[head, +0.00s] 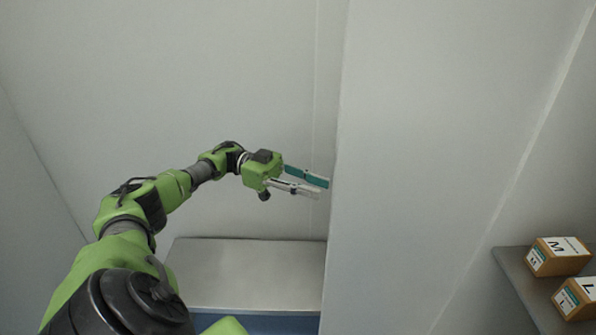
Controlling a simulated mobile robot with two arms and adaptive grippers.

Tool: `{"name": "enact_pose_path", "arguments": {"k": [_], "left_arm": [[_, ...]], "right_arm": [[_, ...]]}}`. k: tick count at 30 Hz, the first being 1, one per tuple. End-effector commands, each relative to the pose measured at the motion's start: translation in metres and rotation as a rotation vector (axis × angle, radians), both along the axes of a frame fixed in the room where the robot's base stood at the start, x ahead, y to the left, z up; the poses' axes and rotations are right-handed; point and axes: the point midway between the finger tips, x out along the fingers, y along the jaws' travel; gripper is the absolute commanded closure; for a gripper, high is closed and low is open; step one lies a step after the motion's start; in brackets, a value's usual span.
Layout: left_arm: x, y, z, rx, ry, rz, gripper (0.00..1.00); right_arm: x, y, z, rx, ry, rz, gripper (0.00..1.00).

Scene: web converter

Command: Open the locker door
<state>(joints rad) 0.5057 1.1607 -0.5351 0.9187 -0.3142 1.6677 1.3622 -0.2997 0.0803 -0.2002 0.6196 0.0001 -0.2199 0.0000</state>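A tall plain grey panel (430,130) fills the right middle of the head view. Its near vertical edge runs down just right of my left gripper. It looks like the locker door, but I see no handle or hinge, so I cannot be sure. My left gripper (323,188) reaches in from the left, its two fingers pointing right and spread apart with a gap between them. Nothing shows between them. The fingertips end close to the panel's edge; I cannot tell whether they touch it. My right gripper is out of view.
A flat grey surface (245,275) with blue below it lies under the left arm. A pale wall (180,70) stands behind. At the lower right, a grey shelf (515,270) carries small brown boxes marked M (557,257) and L (577,298).

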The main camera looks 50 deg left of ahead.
Motion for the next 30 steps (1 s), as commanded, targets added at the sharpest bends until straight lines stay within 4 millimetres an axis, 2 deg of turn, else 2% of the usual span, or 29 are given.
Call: {"name": "enact_pose_path", "arguments": {"k": [6,12,30], "left_arm": [[-0.008,0.029,0.0,-0.001,-0.001,0.002,0.76],[-0.013,0.042,0.0,0.0,-0.001,0.001,0.76],[-0.015,0.046,-0.001,0.0,0.001,-0.001,0.76]], "right_arm": [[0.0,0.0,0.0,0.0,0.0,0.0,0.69],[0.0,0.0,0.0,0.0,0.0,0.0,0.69],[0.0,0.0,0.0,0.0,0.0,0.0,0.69]]}}
